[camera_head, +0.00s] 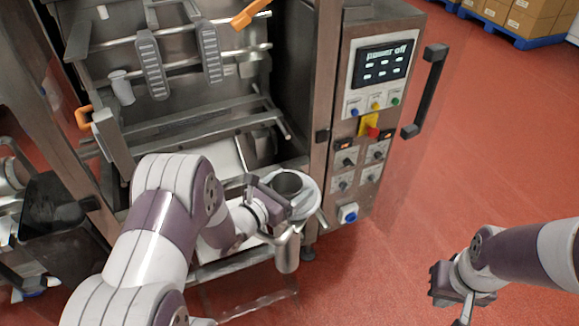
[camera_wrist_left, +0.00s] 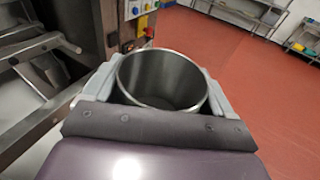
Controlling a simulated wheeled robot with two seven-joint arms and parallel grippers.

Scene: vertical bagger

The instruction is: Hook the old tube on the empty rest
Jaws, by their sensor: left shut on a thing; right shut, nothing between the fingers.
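My left gripper (camera_head: 285,193) is shut on a steel tube (camera_head: 287,253) in front of the bagger, beside its control panel. In the head view the tube's open mouth faces up, with a pale ring around it, and its lower body hangs below the gripper. In the left wrist view the tube (camera_wrist_left: 165,82) shows its round open mouth and empty inside between the two grey fingers (camera_wrist_left: 155,92). A metal cylindrical part (camera_head: 12,175) shows at the far left edge. I cannot make out which part is the empty rest. My right gripper (camera_head: 461,287) is shut and empty over the floor.
The bagger (camera_head: 200,120) stands open, with two grey belts (camera_head: 151,68) and orange handles (camera_head: 250,14). Its control panel (camera_head: 382,70) reads "power off", and a black door handle (camera_head: 425,90) sticks out. Boxes on a blue pallet (camera_head: 520,37) stand far back. The red floor at right is clear.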

